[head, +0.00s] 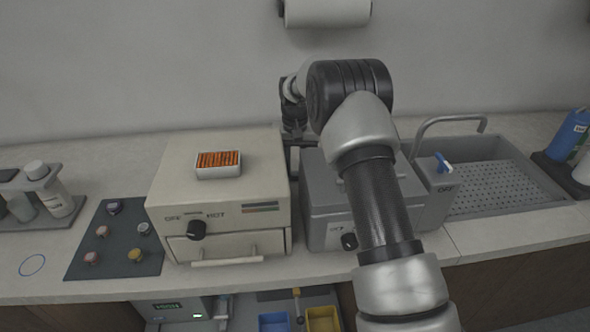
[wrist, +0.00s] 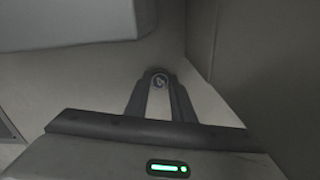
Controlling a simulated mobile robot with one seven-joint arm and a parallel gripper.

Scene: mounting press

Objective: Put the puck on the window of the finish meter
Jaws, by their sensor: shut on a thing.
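My gripper (wrist: 159,92) is shut on a small round puck (wrist: 160,79) with a pale mark on its face, seen between the fingertips in the wrist view. In the head view my gripper (head: 293,122) shows only in part, behind the gap between the cream oven and the grey machine; its fingertips and the puck cannot be made out there. I cannot clearly identify the finish meter or its window. A pale device with a green lit display (head: 168,308) stands below the counter front, partly cut off.
A dark mat (head: 122,238) with several small round pieces lies left of the cream oven (head: 165,190). A white tray (head: 219,171) sits on the oven. The grey machine (head: 320,205) and sink (head: 500,185) are to the right. Blue (head: 273,322) and yellow (head: 324,319) bins are below.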

